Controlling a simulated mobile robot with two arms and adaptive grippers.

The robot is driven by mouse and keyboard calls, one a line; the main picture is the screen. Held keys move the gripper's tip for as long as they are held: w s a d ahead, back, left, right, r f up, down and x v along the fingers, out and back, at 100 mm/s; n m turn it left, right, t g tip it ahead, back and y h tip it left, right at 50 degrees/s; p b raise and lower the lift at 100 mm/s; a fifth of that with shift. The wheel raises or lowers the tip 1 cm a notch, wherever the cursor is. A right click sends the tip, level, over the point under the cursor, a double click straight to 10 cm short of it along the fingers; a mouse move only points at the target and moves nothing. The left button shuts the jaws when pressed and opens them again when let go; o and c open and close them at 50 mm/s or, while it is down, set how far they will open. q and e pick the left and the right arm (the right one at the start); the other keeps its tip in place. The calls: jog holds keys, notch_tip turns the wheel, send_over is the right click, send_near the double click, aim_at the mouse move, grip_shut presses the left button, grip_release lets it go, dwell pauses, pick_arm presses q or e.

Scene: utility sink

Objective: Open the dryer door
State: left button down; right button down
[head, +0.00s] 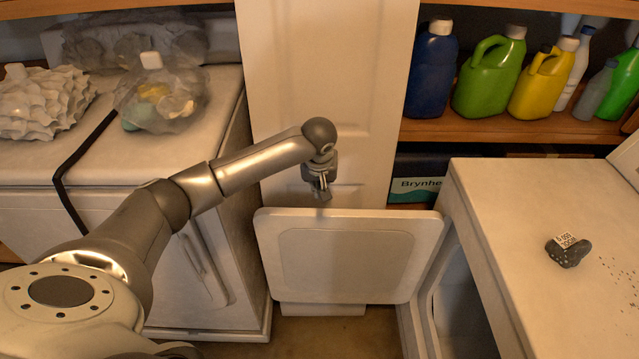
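The dryer (500,215) is the white machine at the right. Its door (345,258) is a white panel with rounded corners and stands swung wide out from the machine's front. Part of the dryer's opening (458,305) shows at the lower right, beside the door. My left gripper (321,190) points down just above the door's top edge, near its middle. Its fingers look small and close together, and I cannot tell whether they are apart or touch the door. My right gripper is out of view.
A dark stone-like object (568,252) with a label lies on the dryer. Another white appliance (215,235) stands at the left, with a clear bag (162,95) on top. Several bottles (488,75) stand on the back shelf. A little floor shows below the door.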

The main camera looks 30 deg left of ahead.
pick_arm(q)
jog(key=x, duration=0.6)
jog(key=shift+f, duration=0.15)
jog(key=shift+w, duration=0.1)
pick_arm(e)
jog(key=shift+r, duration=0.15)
